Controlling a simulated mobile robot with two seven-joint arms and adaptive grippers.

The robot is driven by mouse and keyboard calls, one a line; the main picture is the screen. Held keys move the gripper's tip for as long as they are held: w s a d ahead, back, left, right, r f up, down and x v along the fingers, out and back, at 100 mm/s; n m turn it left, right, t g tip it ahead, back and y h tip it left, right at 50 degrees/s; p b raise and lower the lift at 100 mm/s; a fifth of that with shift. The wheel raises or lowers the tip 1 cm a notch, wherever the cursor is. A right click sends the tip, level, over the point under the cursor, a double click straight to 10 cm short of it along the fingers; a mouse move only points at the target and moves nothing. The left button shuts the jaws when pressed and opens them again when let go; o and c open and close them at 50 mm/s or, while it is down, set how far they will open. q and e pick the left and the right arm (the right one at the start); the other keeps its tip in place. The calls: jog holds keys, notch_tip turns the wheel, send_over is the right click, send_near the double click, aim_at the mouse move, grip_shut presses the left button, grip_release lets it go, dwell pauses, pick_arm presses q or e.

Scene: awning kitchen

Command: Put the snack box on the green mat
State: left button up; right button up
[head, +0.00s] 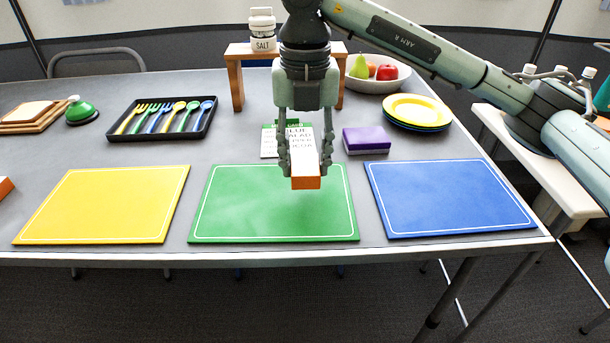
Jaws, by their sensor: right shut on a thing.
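The green mat (235,218) lies on the grey table between a yellow mat and a blue mat. My right gripper (305,165) is shut on the snack box (306,183), a small box with an orange end and a pale top. The box is held between the fingers over the far right part of the green mat. Whether it touches the mat cannot be told. The gripper points down and hides part of the box. My left gripper is not in view.
The yellow mat (105,205) and blue mat (450,200) flank the green one. Behind the gripper are a lettered card (268,145) and a wooden stand (236,82) with a salt jar (262,32). A purple sponge (366,140), plates (416,108), fruit bowl (378,87) and cutlery tray (122,116) stand around.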

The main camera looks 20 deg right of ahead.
aim_at(305, 162)
jog(key=shift+f, duration=2.1)
jog(key=o, duration=1.2)
jog(key=shift+c, duration=0.2)
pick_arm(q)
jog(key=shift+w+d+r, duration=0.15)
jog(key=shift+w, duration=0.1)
pick_arm(e)
jog(key=shift+r, duration=0.25)
notch_tip(305, 162, up, 11)
jog(key=shift+f+p, duration=0.1)
jog(key=shift+p, duration=0.35)
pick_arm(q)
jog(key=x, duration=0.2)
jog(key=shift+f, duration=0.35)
pick_arm(e)
jog(key=shift+r, duration=0.5)
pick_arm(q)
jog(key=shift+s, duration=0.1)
